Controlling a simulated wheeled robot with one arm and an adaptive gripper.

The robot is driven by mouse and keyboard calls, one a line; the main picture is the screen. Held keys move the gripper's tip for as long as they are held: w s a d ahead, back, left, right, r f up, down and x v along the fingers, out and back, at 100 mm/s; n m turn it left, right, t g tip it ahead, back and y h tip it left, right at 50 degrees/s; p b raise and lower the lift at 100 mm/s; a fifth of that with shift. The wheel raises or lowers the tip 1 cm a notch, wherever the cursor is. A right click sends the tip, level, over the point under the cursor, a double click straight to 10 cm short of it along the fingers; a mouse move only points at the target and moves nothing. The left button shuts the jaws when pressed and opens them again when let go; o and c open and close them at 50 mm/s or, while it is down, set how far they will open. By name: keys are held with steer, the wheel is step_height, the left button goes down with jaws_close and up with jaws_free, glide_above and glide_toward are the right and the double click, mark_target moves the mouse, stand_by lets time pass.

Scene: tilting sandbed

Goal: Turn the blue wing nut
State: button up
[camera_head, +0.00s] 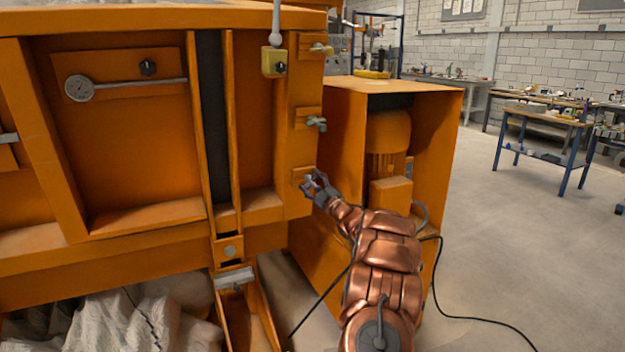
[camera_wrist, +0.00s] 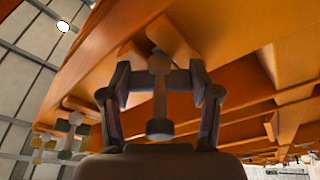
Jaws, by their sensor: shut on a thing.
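Several wing nuts stick out from the right-hand post of the orange sandbed, one above another, in the head view. My gripper (camera_head: 316,186) is at the lowest wing nut (camera_head: 308,179) and shut on it, covering much of it. Its colour looks muted grey-blue, and I cannot tell it surely. A grey-teal wing nut (camera_head: 317,123) sits above it, and a yellowish-grey one (camera_head: 321,48) at the top.
An orange cabinet (camera_head: 440,120) with a motor inside stands just right of my gripper. A yellow box (camera_head: 274,62) on a rod hangs near the upper wing nuts. The floor (camera_head: 520,240) at right is open.

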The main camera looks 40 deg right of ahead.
steer(key=m+h+p, duration=0.1)
steer(key=m, duration=0.2)
steer(key=m+h, duration=0.1)
steer(key=m, duration=0.2)
steer(key=shift+a+m+t+p, duration=0.1)
steer(key=shift+m+t+p, duration=0.2)
steer(key=shift+p, duration=0.1)
steer(key=shift+m+h+p, duration=0.5)
steer(key=shift+m+h, duration=0.3)
steer(key=shift+m, duration=1.8)
steer(key=o, duration=1.2)
steer(key=shift+c, duration=0.2)
steer(key=shift+s, duration=0.1)
steer(key=v, duration=1.1)
steer(key=shift+s, duration=0.4)
steer(key=shift+a, duration=0.1)
